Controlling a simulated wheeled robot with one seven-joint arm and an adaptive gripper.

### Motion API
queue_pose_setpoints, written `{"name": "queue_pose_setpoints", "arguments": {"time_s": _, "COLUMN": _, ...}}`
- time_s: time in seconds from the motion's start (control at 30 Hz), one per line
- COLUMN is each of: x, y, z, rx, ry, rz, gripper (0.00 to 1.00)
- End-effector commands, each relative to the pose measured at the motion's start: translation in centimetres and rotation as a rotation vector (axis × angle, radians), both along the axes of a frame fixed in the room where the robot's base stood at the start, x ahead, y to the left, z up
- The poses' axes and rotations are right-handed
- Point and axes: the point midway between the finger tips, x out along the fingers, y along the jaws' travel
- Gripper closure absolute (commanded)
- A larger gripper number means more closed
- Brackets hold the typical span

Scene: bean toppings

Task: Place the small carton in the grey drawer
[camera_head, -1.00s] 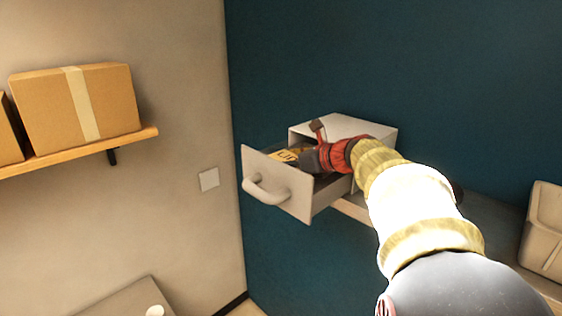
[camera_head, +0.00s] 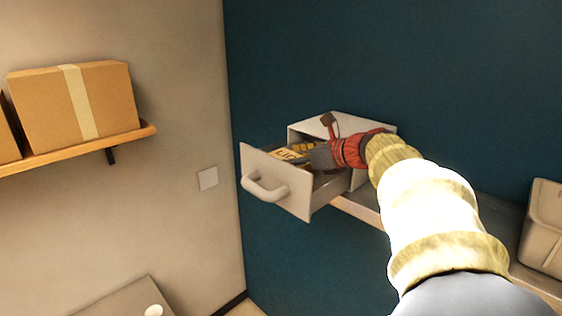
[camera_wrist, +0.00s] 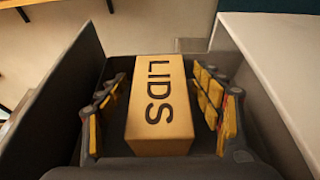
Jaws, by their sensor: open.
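The small carton (camera_wrist: 160,108), tan with the word LIDS on top, lies inside the open grey drawer (camera_wrist: 62,92) in the wrist view. In the head view part of the carton (camera_head: 288,154) shows behind the drawer's front panel (camera_head: 270,185). My gripper (camera_wrist: 163,108) is inside the drawer, with one yellow-padded finger on each side of the carton. The fingers are open, with a gap at each side. In the head view my gripper (camera_head: 308,156) reaches in from the right and hides part of the drawer's inside.
The drawer's cabinet (camera_head: 335,127) stands on a ledge (camera_head: 358,207) against the blue wall. A beige bin (camera_head: 543,235) is at the right. A shelf (camera_head: 78,147) with a large cardboard box (camera_head: 75,105) is on the left wall.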

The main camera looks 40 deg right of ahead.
Motion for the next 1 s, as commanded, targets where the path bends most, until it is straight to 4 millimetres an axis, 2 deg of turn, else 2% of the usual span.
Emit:
{"name": "queue_pose_setpoints", "arguments": {"time_s": 0.2, "x": -4.2, "y": -0.8, "z": 1.6, "rx": -0.001, "ry": -0.001, "rz": -0.004, "gripper": 0.33}}
{"name": "queue_pose_setpoints", "arguments": {"time_s": 0.4, "x": -6.7, "y": -1.1, "z": 2.7, "rx": 0.000, "ry": 0.000, "rz": -0.003, "gripper": 0.33}}
{"name": "queue_pose_setpoints", "arguments": {"time_s": 0.6, "x": -7.5, "y": -1.1, "z": 3.1, "rx": 0.001, "ry": 0.000, "rz": 0.000, "gripper": 0.33}}
{"name": "queue_pose_setpoints", "arguments": {"time_s": 1.0, "x": -7.5, "y": -1.1, "z": 3.1, "rx": 0.001, "ry": 0.000, "rz": 0.001, "gripper": 0.33}}
